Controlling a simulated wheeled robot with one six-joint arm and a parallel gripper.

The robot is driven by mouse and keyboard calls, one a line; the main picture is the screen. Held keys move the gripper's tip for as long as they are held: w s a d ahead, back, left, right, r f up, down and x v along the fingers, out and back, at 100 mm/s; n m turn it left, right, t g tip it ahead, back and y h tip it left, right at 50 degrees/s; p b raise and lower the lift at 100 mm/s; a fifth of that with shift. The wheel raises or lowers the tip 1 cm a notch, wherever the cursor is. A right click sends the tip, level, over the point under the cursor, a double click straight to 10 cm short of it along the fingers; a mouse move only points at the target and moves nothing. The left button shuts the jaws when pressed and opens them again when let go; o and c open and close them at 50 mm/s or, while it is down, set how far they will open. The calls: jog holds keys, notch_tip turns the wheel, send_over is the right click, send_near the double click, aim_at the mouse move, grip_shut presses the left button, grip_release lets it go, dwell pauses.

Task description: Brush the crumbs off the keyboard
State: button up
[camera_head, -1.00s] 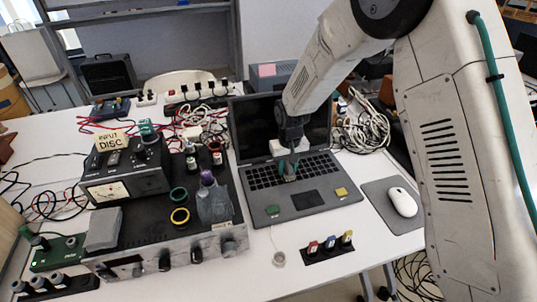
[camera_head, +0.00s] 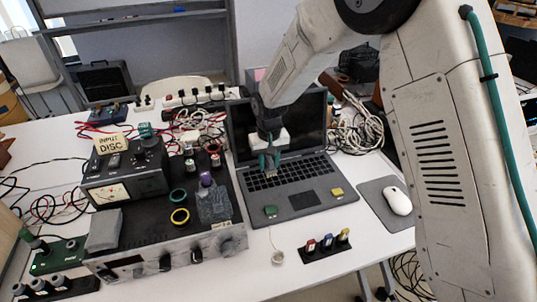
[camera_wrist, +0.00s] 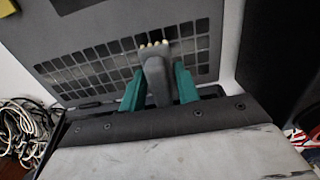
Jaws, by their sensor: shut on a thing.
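The open laptop (camera_head: 320,200) stands on the white table, its keyboard (camera_head: 305,168) facing up. My gripper (camera_head: 268,162) is over the left part of the keyboard. In the wrist view my gripper (camera_wrist: 158,88) has its green fingers shut on a small grey brush (camera_wrist: 157,76). The brush's pale bristle tips point at the keys of the keyboard (camera_wrist: 95,72); I cannot tell whether they touch. I cannot make out crumbs clearly. The fingers and brush hide some keys.
A black amplifier (camera_head: 150,228) with knobs and rings stands close left of the laptop. A white mouse (camera_head: 397,200) lies on a grey pad at right. Coiled cables (camera_head: 355,128) lie behind it. A small rack of coloured plugs (camera_head: 326,244) sits in front.

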jog(key=shift+r, duration=1.9)
jog(key=shift+s, duration=0.1)
